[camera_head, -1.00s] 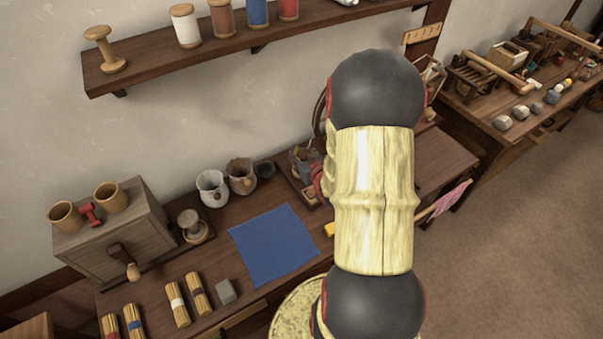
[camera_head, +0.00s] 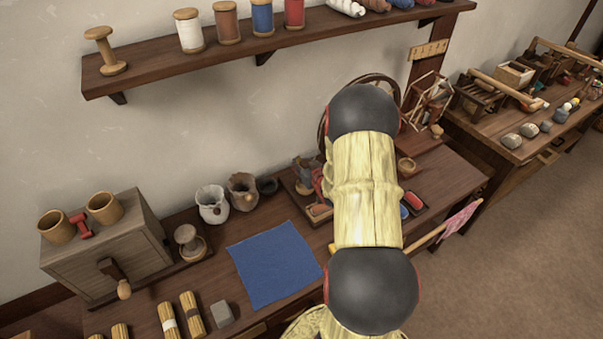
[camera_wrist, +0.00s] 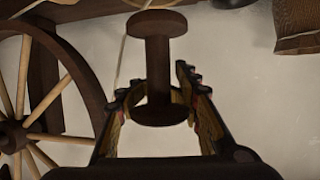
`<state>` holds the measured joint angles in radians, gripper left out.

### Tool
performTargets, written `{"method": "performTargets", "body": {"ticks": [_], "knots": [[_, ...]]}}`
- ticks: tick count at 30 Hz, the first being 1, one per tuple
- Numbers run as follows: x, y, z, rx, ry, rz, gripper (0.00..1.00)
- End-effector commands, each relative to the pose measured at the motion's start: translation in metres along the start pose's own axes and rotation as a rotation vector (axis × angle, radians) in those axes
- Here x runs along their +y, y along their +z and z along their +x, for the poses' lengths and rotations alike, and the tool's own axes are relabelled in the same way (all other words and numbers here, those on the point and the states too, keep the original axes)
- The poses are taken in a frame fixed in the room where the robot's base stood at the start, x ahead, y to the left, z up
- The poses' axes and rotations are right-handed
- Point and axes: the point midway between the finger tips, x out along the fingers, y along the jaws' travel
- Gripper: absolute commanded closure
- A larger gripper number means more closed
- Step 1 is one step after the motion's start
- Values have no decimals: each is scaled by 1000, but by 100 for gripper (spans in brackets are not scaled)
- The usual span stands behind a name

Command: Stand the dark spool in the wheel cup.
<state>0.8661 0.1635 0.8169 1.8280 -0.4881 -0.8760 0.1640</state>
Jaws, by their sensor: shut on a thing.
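The dark spool (camera_wrist: 158,62) is brown-black with a wide flange at each end. In the wrist view it stands roughly upright between the fingers of my gripper (camera_wrist: 158,92), which is shut on it. The spoked wheel (camera_wrist: 42,95) is at the left of that view, apart from the spool. In the head view my arm hides the gripper and the spool, and only part of the wheel rim (camera_head: 392,84) shows behind the arm. A small round wooden cup (camera_head: 407,165) sits right of the arm near the wheel; I cannot tell whether it is the wheel cup.
A blue cloth (camera_head: 272,262) lies on the bench, with two pouches (camera_head: 228,197) behind it. A wooden box (camera_head: 105,250) with mugs on top stands left. A shelf (camera_head: 180,62) of spools runs above. A second bench (camera_head: 515,145) is at the right.

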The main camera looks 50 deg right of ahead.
Motion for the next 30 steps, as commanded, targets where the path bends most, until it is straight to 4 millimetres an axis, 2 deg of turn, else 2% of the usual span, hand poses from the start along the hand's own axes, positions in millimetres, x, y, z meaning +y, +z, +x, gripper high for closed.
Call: {"method": "performTargets", "body": {"ticks": [8,15,23,30], "knots": [[2,10,18,1,0,-1,95],[3,39,33,0,0,-1,95],[3,38,32,2,0,-1,95],[3,44,35,1,0,-1,95]]}}
